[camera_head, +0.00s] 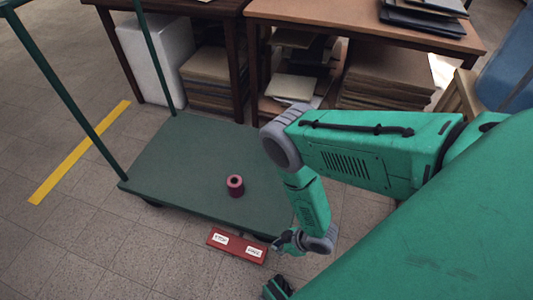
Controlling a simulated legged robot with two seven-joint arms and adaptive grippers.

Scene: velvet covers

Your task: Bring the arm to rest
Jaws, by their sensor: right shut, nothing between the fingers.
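My right arm comes in from the right, bends at a grey elbow and hangs down in front of the cart's right end. My right gripper (277,242) is at the end of this arm, small in the view and pointing left. It is shut and empty, close to the right end of a red box; I cannot tell if they touch.
A green flatbed cart (175,165) carries a dark red roll (235,185). The red box (237,245) with white labels is at its front edge. Wooden tables (350,14) with stacked boards stand behind. A yellow line (80,152) crosses the tiled floor at left.

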